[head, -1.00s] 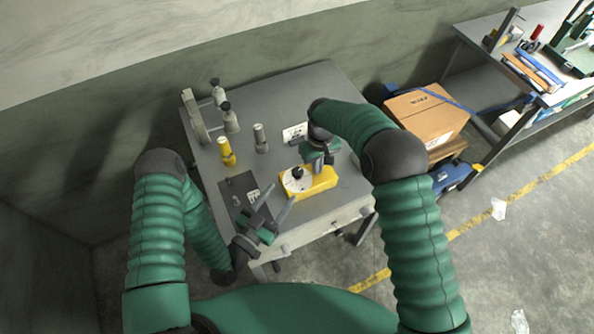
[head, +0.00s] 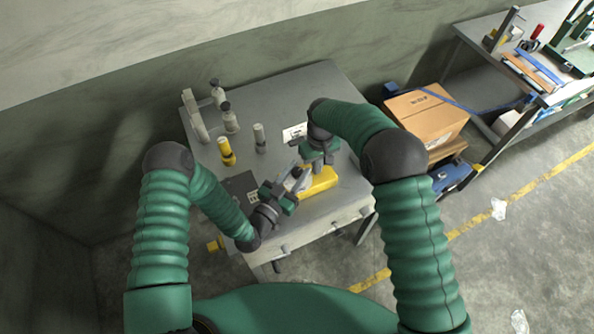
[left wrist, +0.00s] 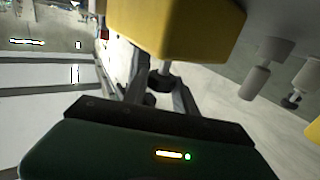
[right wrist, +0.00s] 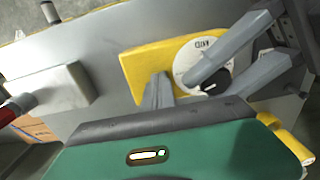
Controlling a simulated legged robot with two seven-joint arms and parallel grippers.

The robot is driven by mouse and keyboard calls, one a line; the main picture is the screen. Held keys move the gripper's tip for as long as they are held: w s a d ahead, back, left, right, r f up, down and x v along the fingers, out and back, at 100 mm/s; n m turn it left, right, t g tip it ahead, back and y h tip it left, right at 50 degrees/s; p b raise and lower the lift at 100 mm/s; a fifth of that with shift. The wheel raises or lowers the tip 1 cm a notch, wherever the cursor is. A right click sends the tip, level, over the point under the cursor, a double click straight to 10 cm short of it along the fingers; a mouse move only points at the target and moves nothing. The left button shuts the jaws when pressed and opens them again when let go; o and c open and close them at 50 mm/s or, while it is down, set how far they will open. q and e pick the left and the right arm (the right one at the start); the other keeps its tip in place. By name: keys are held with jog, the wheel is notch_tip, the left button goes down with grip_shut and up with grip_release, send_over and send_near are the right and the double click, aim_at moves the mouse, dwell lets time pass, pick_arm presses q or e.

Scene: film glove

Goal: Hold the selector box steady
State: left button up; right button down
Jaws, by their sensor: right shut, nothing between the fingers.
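The selector box (head: 320,182) is yellow and sits on the grey table. Its white dial (right wrist: 190,52) and black knob (right wrist: 216,80) show in the right wrist view. My left gripper (head: 296,181) is at the dial, its fingers apart with the knob (left wrist: 158,82) between them; I cannot tell whether they touch it. The box also fills the top of the left wrist view (left wrist: 175,22). My right gripper (right wrist: 157,92) is shut and empty, its fingertips over the yellow top beside the dial; contact is unclear. In the head view it (head: 317,168) hides part of the box.
A yellow-based post (head: 226,152), a grey post (head: 260,138) and grey fixtures (head: 230,118) stand at the table's back left. A dark plate (head: 238,184) lies left of the box. A white label card (head: 294,132) lies behind it. A cardboard box (head: 425,115) stands off to the right.

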pick_arm(q)
grip_shut()
jog(key=shift+n+t+y, duration=0.3)
jog(key=shift+n+y, duration=0.1)
jog(key=n+y, duration=0.2)
jog(key=y, duration=0.2)
jog(key=n+t+y, duration=0.1)
jog(key=n+y, duration=0.2)
jog(key=y, duration=0.1)
jog(key=shift+t, duration=0.3)
jog(key=shift+d+f+n+y, duration=0.1)
jog(key=shift+d+n+y, duration=0.1)
jog(key=shift+n+y, duration=0.6)
jog(key=shift+y, duration=0.6)
jog(key=n+y, duration=0.2)
jog(key=y, duration=0.1)
jog(key=shift+a+g, duration=0.1)
jog(key=shift+g, duration=0.3)
jog(key=shift+a+n+g+y, duration=0.1)
jog(key=shift+n+g+y, duration=0.95)
jog(key=shift+y, duration=0.4)
jog(key=shift+n+g+y, duration=0.85)
jog(key=shift+n+y, duration=0.4)
jog(key=shift+y, duration=0.2)
